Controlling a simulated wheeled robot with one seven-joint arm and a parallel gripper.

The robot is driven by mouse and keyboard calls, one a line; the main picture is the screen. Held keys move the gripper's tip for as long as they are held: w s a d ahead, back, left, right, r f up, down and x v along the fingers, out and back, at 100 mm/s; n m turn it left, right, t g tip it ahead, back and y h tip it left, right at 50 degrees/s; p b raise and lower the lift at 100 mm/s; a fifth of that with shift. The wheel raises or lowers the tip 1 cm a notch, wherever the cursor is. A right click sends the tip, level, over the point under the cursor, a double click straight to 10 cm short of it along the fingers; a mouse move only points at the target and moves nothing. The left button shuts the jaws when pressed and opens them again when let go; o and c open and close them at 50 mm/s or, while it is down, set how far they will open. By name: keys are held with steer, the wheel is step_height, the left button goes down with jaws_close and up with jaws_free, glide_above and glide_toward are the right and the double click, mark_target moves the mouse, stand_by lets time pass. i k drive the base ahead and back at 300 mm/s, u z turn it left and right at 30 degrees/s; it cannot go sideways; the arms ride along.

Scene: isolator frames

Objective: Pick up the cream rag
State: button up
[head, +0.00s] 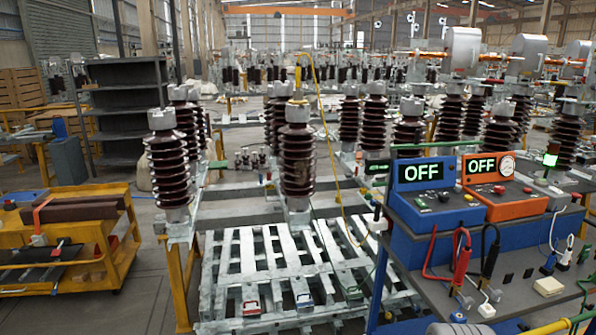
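A small cream, folded-looking pad, which appears to be the cream rag (549,286), lies on the dark grey top of the workbench (520,318) at the lower right. It lies flat, to the right of a white plug and in front of a row of dark sockets. Its top is uncovered. My gripper is not in view, so its distance from the rag and its state do not show.
Blue (424,198) and orange (496,186) test boxes reading OFF stand at the back of the bench. Red (461,255) and black (490,254) clamps and loose cables hang near the rag. A slatted metal platform (235,282) and a yellow cart (100,250) stand to the left.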

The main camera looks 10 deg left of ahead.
mark_target(549, 287)
steer(key=u, duration=4.05)
steer(key=k, duration=2.95)
steer(key=z, duration=0.85)
